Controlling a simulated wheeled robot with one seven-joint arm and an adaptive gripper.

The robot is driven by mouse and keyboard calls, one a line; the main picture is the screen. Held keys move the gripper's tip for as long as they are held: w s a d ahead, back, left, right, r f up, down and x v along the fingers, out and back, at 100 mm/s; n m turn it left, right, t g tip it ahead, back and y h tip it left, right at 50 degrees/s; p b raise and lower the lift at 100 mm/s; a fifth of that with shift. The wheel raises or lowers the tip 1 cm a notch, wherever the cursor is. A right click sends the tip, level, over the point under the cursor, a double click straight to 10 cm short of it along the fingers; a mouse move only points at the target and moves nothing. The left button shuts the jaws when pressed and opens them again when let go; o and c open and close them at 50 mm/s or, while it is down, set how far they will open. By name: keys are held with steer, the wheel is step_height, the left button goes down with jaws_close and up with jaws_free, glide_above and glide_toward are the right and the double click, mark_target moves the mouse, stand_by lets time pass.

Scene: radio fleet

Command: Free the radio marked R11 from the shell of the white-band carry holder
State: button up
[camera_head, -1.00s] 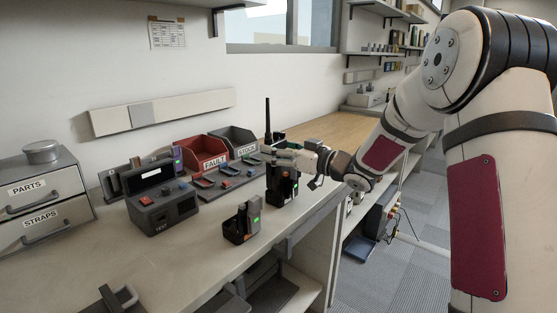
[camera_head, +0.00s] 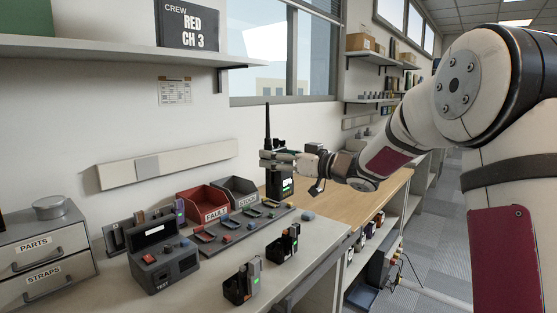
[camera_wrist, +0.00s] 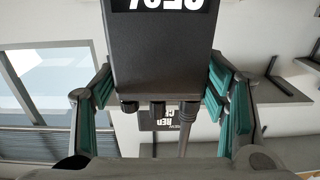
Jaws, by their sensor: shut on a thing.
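A black radio (camera_head: 279,186) with a tall upright antenna hangs in the air above the counter. My gripper (camera_head: 273,158) is shut on its upper part. In the wrist view the dark radio (camera_wrist: 160,60) fills the space between the teal-padded fingers of my gripper (camera_wrist: 160,85), with its knobs and antenna showing. White lettering on it is cut off, so I cannot read R11. A small dark holder (camera_head: 282,247) stands upright on the counter below, clear of the radio. Its light part may be the white band, but it is too small to be sure.
Another dark holder (camera_head: 239,287) with a grey, green-lit unit stands nearer. The test box (camera_head: 163,264), the red FAULT bin (camera_head: 203,205) and the grey STOCK bin (camera_head: 236,190) are left. Wooden worktop (camera_head: 345,188) lies clear behind. A shelf (camera_head: 120,48) hangs above left.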

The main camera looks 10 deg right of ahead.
mark_target(278, 148)
steer(key=shift+r+p, duration=2.3)
steer(key=shift+r, duration=0.05)
